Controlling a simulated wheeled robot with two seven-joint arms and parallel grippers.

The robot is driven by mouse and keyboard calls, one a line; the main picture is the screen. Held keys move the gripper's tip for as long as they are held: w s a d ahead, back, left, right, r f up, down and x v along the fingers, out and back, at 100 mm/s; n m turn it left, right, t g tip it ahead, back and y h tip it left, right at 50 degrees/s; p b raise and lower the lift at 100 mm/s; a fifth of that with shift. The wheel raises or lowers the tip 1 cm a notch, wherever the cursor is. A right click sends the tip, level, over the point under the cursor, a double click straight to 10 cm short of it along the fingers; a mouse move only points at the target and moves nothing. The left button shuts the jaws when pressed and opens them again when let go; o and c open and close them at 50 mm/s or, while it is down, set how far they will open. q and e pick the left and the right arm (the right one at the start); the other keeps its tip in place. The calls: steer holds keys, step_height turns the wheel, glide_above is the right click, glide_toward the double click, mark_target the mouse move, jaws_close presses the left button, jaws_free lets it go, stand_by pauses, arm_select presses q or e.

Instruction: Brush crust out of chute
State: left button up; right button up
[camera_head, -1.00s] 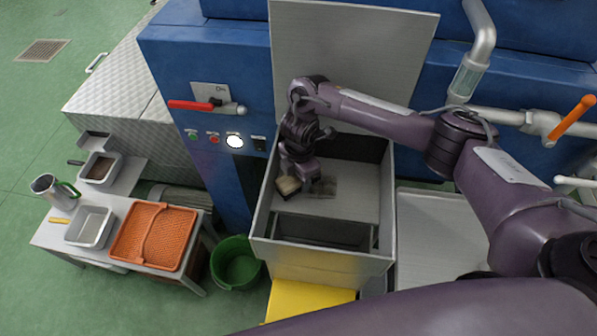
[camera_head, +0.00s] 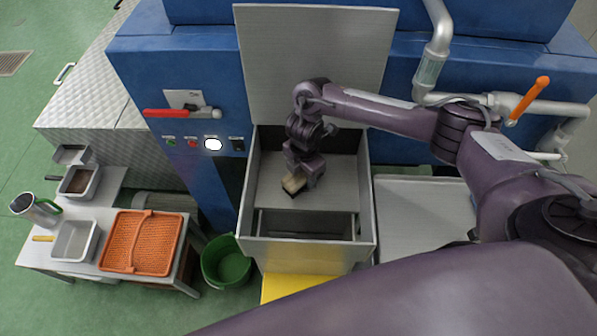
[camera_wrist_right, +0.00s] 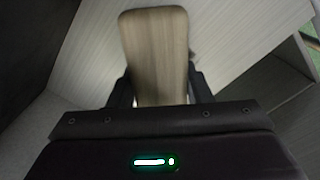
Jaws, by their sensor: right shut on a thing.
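The chute (camera_head: 307,255) is a grey open metal box on the blue machine, with its lid raised behind it and a dark slot near its front. My right gripper (camera_head: 305,172) reaches down inside the chute and is shut on a brush (camera_head: 294,182) with a pale wooden body and dark underside. The brush is at the sloping chute floor; I cannot tell whether it touches. In the right wrist view the wooden body (camera_wrist_right: 157,50) sits between the two fingers (camera_wrist_right: 160,88). No crust shows clearly now; the brush and gripper may cover it. My left gripper is not in view.
The chute walls stand close around my right gripper. A green bucket (camera_head: 226,264) and a yellow block (camera_head: 300,287) are below. A table at left holds an orange tray (camera_head: 143,242), metal pans (camera_head: 76,241) and a jug (camera_head: 35,210). An orange-handled valve (camera_head: 529,101) is at right.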

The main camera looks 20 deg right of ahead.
mark_target(288, 176)
steer(key=shift+s+d+f+p, duration=0.15)
steer(key=shift+s+d, duration=0.15)
steer(key=shift+d, duration=0.2)
steer(key=shift+s+d+r+p, duration=0.1)
steer(key=shift+s+d+p, duration=0.15)
steer(key=shift+d, duration=0.3)
steer(key=shift+s+d+f+p, duration=0.1)
steer(key=shift+s+d, duration=0.25)
steer(key=shift+d, duration=0.15)
steer(key=shift+s+a+p, duration=0.35)
steer(key=shift+s+p, duration=0.4)
steer(key=shift+w+a, duration=0.35)
steer(key=shift+a, duration=0.45)
steer(key=shift+w+a+r+b, duration=0.1)
steer(key=shift+w+a, duration=0.4)
steer(key=shift+a, duration=0.35)
steer(key=shift+w+a+r+b, duration=0.15)
steer(key=shift+w+a, duration=0.3)
steer(key=shift+a, duration=0.4)
steer(key=shift+w+a+r+b, duration=0.1)
steer(key=shift+w+a, duration=0.4)
steer(key=shift+a, duration=0.35)
steer(key=shift+w+a+f+b, duration=0.15)
steer(key=shift+w+a+b, duration=0.2)
steer(key=shift+a, duration=0.35)
steer(key=shift+w+a+f+b, duration=0.1)
steer(key=shift+w+a+b, duration=0.2)
steer(key=shift+a, duration=0.35)
steer(key=shift+a+r, duration=0.15)
